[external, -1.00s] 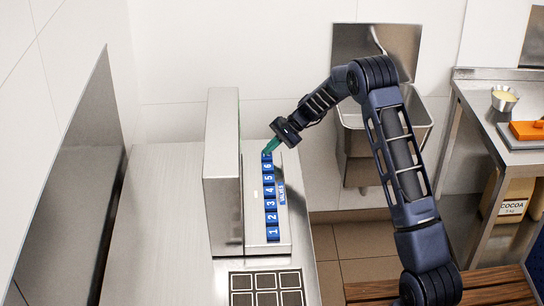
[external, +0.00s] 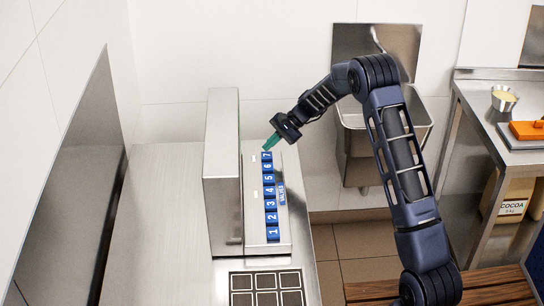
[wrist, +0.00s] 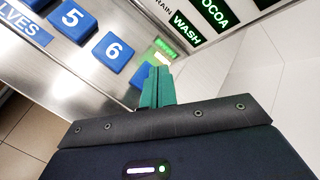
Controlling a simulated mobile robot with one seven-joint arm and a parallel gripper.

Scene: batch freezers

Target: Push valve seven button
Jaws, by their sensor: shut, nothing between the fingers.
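The valve seven button (external: 267,156) is the blue button at the far end of a numbered row on the metal panel. My gripper (external: 267,148) has green fingers, shut and empty. The tips are just beyond and above the seven button; I cannot tell whether they touch it. The wrist view also shows the closed fingers (wrist: 155,75) over the seven button's edge. A small pale mark (external: 255,155) shows on the panel beside button seven.
Button six (wrist: 113,52) and button five (wrist: 73,20) are close to my fingers. The tall metal housing (external: 223,170) stands left of the row. Lit green labels, including WASH (wrist: 187,32), face the wrist camera. A sink (external: 385,125) is behind my arm.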

